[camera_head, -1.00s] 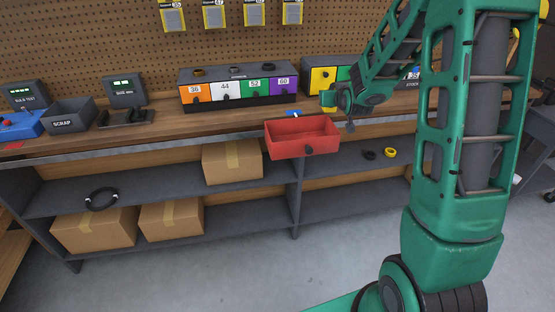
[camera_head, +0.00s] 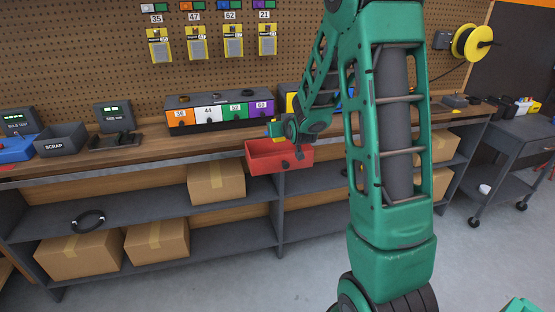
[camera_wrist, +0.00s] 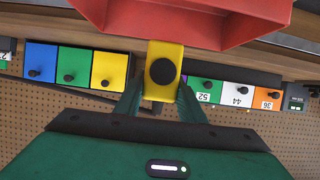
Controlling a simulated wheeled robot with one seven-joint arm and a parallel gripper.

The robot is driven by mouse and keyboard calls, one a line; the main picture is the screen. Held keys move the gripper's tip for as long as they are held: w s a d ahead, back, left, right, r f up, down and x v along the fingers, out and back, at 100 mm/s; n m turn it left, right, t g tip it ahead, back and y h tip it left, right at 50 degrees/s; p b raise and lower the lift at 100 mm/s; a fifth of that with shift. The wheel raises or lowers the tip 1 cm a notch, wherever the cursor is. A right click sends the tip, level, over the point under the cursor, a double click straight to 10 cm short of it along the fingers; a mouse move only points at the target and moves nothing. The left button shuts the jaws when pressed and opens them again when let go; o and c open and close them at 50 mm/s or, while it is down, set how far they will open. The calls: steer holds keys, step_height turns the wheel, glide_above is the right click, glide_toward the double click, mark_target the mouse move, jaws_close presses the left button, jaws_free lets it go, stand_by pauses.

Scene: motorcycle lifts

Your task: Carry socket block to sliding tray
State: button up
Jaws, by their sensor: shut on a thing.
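My gripper (camera_head: 276,129) is shut on a yellow block with a round black centre, taken to be the socket block (camera_head: 270,130). In the wrist view the block (camera_wrist: 152,52) sits between the fingertips of my gripper (camera_wrist: 160,98). The red tray (camera_wrist: 205,15) fills the top of the wrist view.
A row of numbered coloured drawers (camera_head: 220,112) stands on the bench behind the tray. A scrap bin (camera_head: 60,139) and test boxes are at left. Cardboard boxes (camera_head: 216,183) lie on the shelves below. A grey cart (camera_head: 520,135) stands at right. The floor in front is clear.

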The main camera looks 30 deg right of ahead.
step_height(320, 180, down, 9)
steer(key=shift+f, duration=0.1)
stand_by(0.4)
steer(key=o, duration=1.3)
steer(key=shift+f, duration=0.1)
steer(key=shift+v, duration=3.8)
